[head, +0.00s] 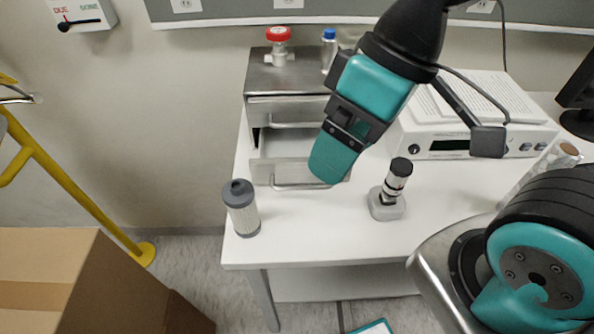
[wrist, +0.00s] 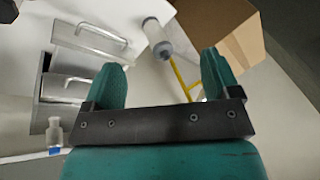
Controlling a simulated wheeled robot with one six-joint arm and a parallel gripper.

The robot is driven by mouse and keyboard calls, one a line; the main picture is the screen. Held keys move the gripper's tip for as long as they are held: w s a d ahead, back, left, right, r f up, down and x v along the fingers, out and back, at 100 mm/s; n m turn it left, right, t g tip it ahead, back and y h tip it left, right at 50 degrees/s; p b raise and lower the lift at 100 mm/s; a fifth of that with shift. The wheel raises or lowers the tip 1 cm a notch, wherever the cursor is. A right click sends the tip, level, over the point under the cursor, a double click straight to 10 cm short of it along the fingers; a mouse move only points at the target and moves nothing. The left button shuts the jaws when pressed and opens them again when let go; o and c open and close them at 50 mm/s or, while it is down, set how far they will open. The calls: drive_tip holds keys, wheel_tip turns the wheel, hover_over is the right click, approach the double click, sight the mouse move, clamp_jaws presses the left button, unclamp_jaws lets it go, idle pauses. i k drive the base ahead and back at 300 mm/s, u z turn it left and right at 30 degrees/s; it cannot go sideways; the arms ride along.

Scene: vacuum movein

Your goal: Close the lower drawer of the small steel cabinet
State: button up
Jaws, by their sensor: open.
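The small steel cabinet (head: 285,80) stands at the back left of the white table. Its lower drawer (head: 290,172) is pulled out toward the front, with a bar handle on its face. The upper drawer (head: 290,110) looks shut. In the wrist view the pulled-out lower drawer (wrist: 92,42) and the upper drawer (wrist: 66,88) show at the left. My gripper (head: 330,165) is over the right end of the lower drawer and hides part of it. In the wrist view its two fingers (wrist: 160,82) are spread with nothing between them. I cannot tell whether it touches the drawer.
A grey-capped filter cylinder (head: 242,210) stands at the table's front left edge. A small gauge on a grey base (head: 388,203) stands right of my gripper. A red-topped valve (head: 279,45) and a blue-capped bottle (head: 328,48) are on the cabinet. A white instrument (head: 460,130) stands right.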

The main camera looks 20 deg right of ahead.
sight(284, 153)
drive_tip(key=z, duration=2.2)
drive_tip(key=k, duration=0.95)
drive_tip(key=u, duration=1.55)
